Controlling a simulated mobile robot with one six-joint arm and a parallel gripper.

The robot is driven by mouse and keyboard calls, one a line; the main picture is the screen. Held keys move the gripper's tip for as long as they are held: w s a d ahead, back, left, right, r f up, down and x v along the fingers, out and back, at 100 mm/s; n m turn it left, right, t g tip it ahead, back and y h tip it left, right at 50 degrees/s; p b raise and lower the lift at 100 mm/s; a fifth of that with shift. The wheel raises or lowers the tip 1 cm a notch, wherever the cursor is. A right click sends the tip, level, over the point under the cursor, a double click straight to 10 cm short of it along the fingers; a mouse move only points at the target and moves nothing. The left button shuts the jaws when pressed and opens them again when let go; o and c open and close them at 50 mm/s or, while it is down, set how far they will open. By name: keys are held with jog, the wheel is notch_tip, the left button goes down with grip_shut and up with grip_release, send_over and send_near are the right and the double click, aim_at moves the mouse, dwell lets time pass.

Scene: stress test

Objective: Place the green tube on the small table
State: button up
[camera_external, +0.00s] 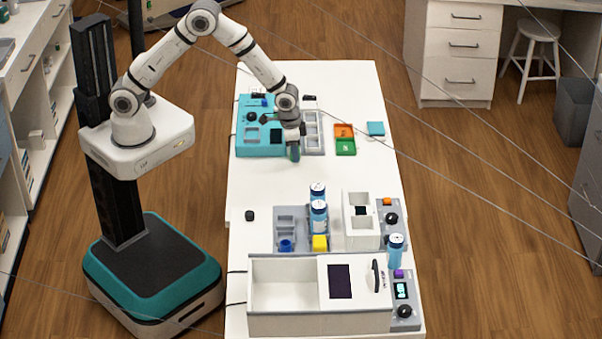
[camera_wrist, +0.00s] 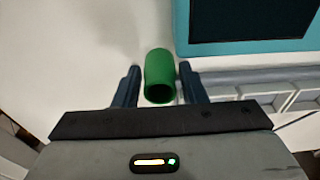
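The green tube (camera_wrist: 160,72) is a short hollow cylinder with its dark open end toward the wrist camera. It is between the two dark blue fingers of my gripper (camera_wrist: 160,85), with a narrow gap showing on each side. The fingers look open around it. In the external view my gripper (camera_external: 294,153) points down over the white table (camera_external: 270,183), just in front of the teal device, and a bit of green shows at its fingers. I cannot tell whether the tube touches the tabletop. I cannot tell which surface is the small table; a white stool (camera_external: 540,31) stands at the back right.
The teal device (camera_external: 246,139) and a grey rack (camera_external: 314,146) are close to my gripper. Orange and green trays (camera_external: 345,147) lie to the right. The table's middle is clear.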

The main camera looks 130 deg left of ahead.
jog(key=c, duration=0.7)
